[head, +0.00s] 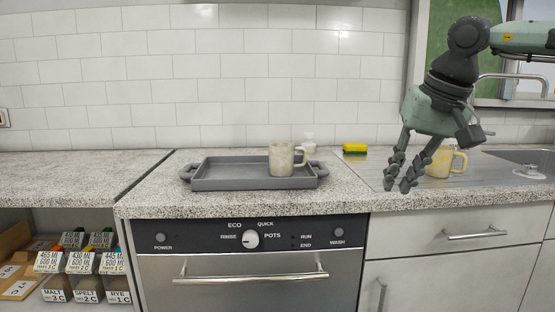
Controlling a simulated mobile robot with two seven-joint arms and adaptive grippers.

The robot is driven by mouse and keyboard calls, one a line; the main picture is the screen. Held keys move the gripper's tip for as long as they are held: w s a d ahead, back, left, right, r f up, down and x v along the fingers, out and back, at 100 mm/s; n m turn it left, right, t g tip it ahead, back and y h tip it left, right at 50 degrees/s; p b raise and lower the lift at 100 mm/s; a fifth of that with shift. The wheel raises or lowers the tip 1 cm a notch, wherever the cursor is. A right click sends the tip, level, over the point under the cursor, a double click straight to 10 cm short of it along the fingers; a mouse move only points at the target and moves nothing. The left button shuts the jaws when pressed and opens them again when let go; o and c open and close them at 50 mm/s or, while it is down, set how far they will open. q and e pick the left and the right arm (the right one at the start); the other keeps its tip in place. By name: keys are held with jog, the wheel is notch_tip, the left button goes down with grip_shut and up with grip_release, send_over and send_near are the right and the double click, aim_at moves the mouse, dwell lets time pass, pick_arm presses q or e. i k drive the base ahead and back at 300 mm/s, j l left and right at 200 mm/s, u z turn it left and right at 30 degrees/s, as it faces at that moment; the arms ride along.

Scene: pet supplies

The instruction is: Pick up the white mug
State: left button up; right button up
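A whitish mug (282,160) with its handle to the right stands upright at the right end of a grey tray (235,184). A yellow mug (441,162) stands on the ribbed metal surface further right, partly hidden behind my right gripper. My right gripper (398,186) hangs fingers down, right of the tray and apart from the whitish mug. Its fingers are apart with nothing between them. My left gripper is not in view.
A yellow and green sponge (355,149) and a small pale bottle (309,141) are near the wall. The sink (528,160) is at the far right. The left countertop (70,175) is clear. A dishwasher (250,270) is below the tray.

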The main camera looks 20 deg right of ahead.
aim_at(281, 154)
jog(key=i, duration=1.3)
